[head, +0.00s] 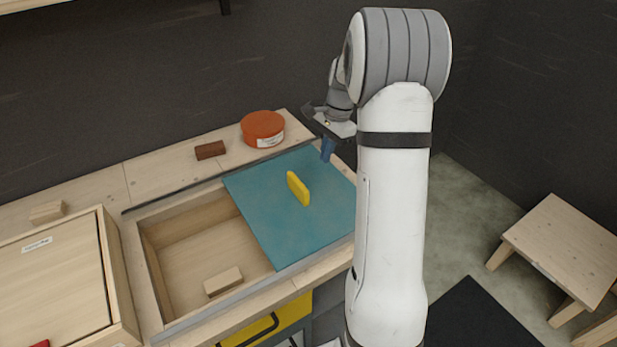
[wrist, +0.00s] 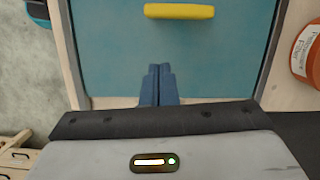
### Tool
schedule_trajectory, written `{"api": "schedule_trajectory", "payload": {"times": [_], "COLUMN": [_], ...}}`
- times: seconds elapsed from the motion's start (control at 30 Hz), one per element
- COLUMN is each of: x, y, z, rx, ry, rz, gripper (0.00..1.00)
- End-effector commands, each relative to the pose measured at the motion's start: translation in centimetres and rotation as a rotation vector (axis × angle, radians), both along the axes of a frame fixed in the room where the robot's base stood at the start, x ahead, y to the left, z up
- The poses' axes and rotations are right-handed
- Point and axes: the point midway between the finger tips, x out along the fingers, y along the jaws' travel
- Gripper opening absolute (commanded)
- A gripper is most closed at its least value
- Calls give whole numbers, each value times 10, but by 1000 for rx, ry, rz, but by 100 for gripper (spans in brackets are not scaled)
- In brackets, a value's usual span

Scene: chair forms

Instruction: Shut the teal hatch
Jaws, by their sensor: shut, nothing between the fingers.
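The teal hatch (head: 270,215) is a flat sliding panel on the counter, with a yellow handle (head: 299,189) standing up from it. It covers the right part of a recess, and the left part of the recess (head: 190,250) is open. My gripper (head: 327,150) is at the far right end of the hatch, with its blue fingers shut and empty. In the wrist view the closed fingertips (wrist: 160,72) show over the hatch's edge, apart from the yellow handle (wrist: 179,11). Whether the fingers touch the hatch I cannot tell. My arm hides the hatch's right corner.
A wooden block (head: 223,281) lies inside the open recess. A round orange tin (head: 262,128) and a brown block (head: 210,150) stand behind the hatch. A lidded wooden box (head: 60,280) is at left. A yellow drawer front (head: 265,322) is below. A stool (head: 563,245) stands at right.

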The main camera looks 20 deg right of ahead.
Motion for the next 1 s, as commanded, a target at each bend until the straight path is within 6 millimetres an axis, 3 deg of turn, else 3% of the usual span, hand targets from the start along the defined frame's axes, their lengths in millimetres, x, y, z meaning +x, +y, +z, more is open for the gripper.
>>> {"api": "schedule_trajectory", "payload": {"times": [0.13,0.37,0.77,1.0], "x": [12,13,9,4], "y": [-17,-15,6,38], "z": [-15,-35,-114,-114], "rx": [20,26,25,23], "ry": [30,40,41,37], "rz": [-86,-107,-103,-100], "gripper": [0,0,0,0]}}
